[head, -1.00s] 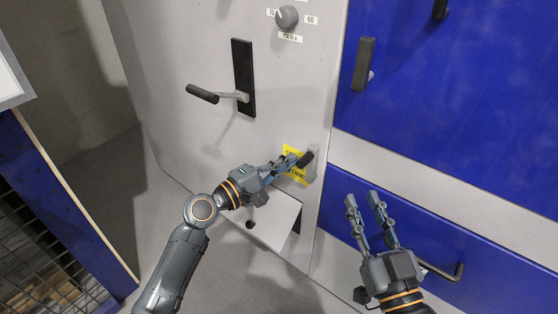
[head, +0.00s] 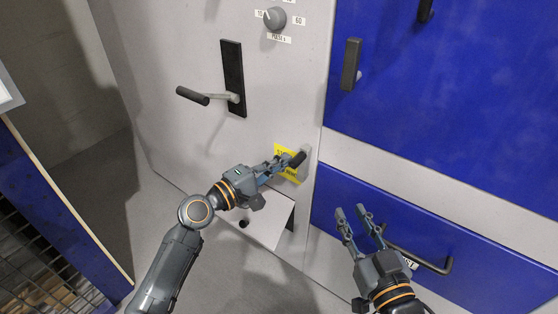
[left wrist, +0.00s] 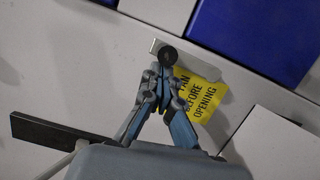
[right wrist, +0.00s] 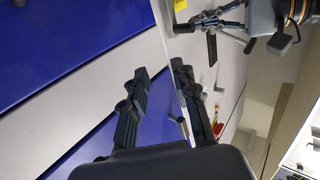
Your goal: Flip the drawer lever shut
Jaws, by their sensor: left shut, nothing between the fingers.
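The drawer lever (head: 298,159) is a short black grip on a pale mount, beside the yellow label on the grey panel, just left of the blue drawer (head: 420,225). In the left wrist view the lever's round black end (left wrist: 168,54) faces me, with its pale plate behind. My left gripper (head: 285,163) is shut and empty, its fingertips (left wrist: 158,78) right at the lever; I cannot tell whether they touch. The fingers partly hide the lever's base. My right gripper (head: 352,211) is open and empty in front of the blue drawer; its spread fingers also show in the right wrist view (right wrist: 158,80).
The yellow label (head: 284,151) is partly covered by my left fingers. A black bar handle (head: 425,262) crosses the drawer near my right gripper. A larger lever (head: 193,96) sticks out higher on the panel. A white flap (head: 262,222) juts out below my left gripper.

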